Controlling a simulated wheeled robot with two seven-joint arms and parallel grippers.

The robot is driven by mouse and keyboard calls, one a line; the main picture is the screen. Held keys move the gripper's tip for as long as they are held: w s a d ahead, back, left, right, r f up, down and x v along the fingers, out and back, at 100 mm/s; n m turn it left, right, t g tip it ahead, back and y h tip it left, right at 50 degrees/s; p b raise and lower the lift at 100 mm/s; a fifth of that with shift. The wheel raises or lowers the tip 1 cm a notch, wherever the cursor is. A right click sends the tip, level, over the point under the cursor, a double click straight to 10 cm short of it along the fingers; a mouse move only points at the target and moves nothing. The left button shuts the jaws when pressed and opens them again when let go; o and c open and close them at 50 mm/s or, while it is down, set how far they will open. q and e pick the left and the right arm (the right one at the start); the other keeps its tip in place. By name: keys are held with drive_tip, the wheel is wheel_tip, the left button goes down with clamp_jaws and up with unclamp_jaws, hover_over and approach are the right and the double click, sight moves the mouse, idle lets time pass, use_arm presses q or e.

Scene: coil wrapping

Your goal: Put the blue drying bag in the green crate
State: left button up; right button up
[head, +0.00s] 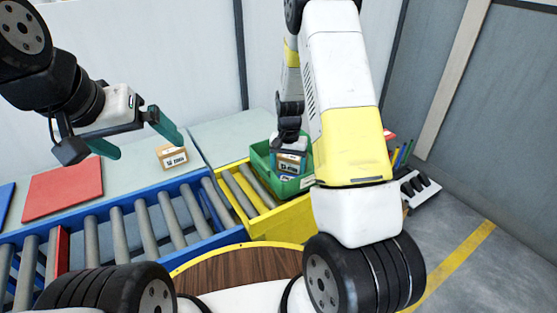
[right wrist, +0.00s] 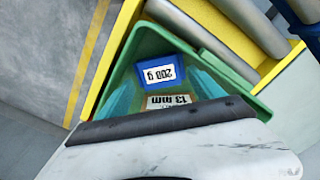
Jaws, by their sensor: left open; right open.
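The blue drying bag (right wrist: 163,71), with a white "200 g" label, lies inside the green crate (right wrist: 138,45) in the right wrist view. In the head view the crate (head: 261,163) stands on the yellow conveyor section. My right gripper (head: 290,150) points down into the crate. In the right wrist view its two teal fingers (right wrist: 165,93) are apart, with the bag just beyond them. A brown box labelled "13 mm" (right wrist: 168,101) shows between the fingers, partly hidden by my gripper. My left gripper (head: 147,146) is open and empty above the pale table at the left.
A small brown box (head: 172,157) sits on the table near my left gripper. A red mat (head: 63,189) lies further left. A blue-framed roller conveyor (head: 147,233) runs in front. A rack with pens (head: 402,155) stands right of my right arm.

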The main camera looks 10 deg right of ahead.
wheel_tip(320, 180, up, 9)
wheel_tip(320, 180, up, 16)
drive_tip(key=n+t+y, duration=0.2)
drive_tip(key=t, duration=0.1)
hover_over(287, 179)
drive_tip(key=s+a, duration=0.2)
drive_tip(key=s, duration=0.8)
drive_tip(key=s+r+n+t, duration=0.1)
drive_tip(key=s+r, duration=0.2)
drive_tip(key=s, duration=0.4)
drive_tip(key=s+a+r+n+t, duration=0.1)
drive_tip(key=s+r+n+t, duration=0.1)
drive_tip(key=s+r, duration=0.2)
drive_tip(key=s, duration=0.3)
drive_tip(key=shift+s+a+n, duration=0.15)
drive_tip(key=shift+a+n, duration=0.15)
